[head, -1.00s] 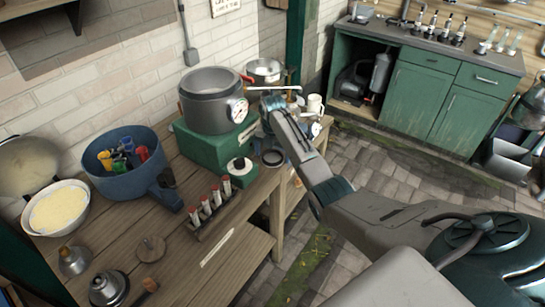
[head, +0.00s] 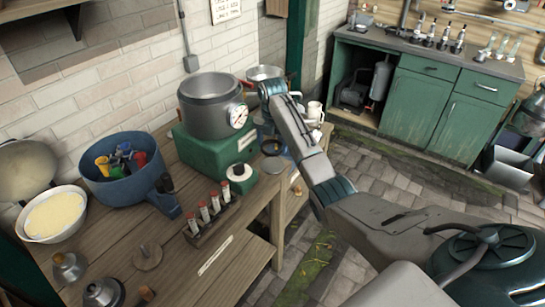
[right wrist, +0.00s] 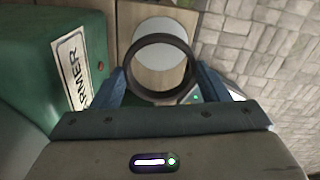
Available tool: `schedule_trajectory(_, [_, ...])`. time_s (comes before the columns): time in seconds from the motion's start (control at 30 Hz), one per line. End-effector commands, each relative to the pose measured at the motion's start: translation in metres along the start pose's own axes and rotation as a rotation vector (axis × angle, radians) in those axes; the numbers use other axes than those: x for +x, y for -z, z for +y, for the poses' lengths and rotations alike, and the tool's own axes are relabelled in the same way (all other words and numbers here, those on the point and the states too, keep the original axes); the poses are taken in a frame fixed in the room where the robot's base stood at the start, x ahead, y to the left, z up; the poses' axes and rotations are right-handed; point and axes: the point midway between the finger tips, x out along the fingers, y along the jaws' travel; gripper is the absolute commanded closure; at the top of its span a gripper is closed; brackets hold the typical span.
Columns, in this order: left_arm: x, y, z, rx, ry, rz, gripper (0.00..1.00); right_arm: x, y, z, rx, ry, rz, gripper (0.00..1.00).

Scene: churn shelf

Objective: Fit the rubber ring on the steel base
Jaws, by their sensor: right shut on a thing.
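My right gripper (head: 270,144) is over the right end of the wooden bench, mostly behind its own arm. In the right wrist view its two blue fingers (right wrist: 160,72) are shut on a dark rubber ring (right wrist: 159,38), one on each side. The ring also shows in the head view (head: 272,153). A pale round disc, likely the steel base (right wrist: 163,25), lies below and is partly covered by the ring. The disc appears off-centre toward the top of the wrist picture; the ring looks apart from it. My left gripper is not in view.
A green box (head: 212,150) carrying a grey pot with a dial (head: 211,108) stands close left of the gripper. A white mug (head: 314,110) stands just beyond the arm.

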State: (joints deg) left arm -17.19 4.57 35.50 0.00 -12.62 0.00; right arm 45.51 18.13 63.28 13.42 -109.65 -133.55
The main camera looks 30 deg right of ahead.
Motion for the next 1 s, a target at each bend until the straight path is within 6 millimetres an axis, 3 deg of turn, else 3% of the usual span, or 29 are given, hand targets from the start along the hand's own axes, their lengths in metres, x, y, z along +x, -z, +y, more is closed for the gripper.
schedule_trajectory(0.23, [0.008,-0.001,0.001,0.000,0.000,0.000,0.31,-0.025,0.000,0.000,0.001,0.000,0.001,0.53])
schedule_trajectory(0.77, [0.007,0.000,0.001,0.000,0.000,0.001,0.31,-0.027,0.000,0.000,0.001,0.001,0.001,0.53])
schedule_trajectory(0.8, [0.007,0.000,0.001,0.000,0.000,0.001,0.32,-0.027,0.000,0.000,0.001,0.001,0.001,0.53])
schedule_trajectory(0.97, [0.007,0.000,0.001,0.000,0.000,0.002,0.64,-0.027,0.000,0.000,0.001,0.001,0.001,0.53])
schedule_trajectory(1.0, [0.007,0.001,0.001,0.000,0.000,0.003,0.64,-0.027,0.000,0.000,0.001,0.002,0.001,0.53])
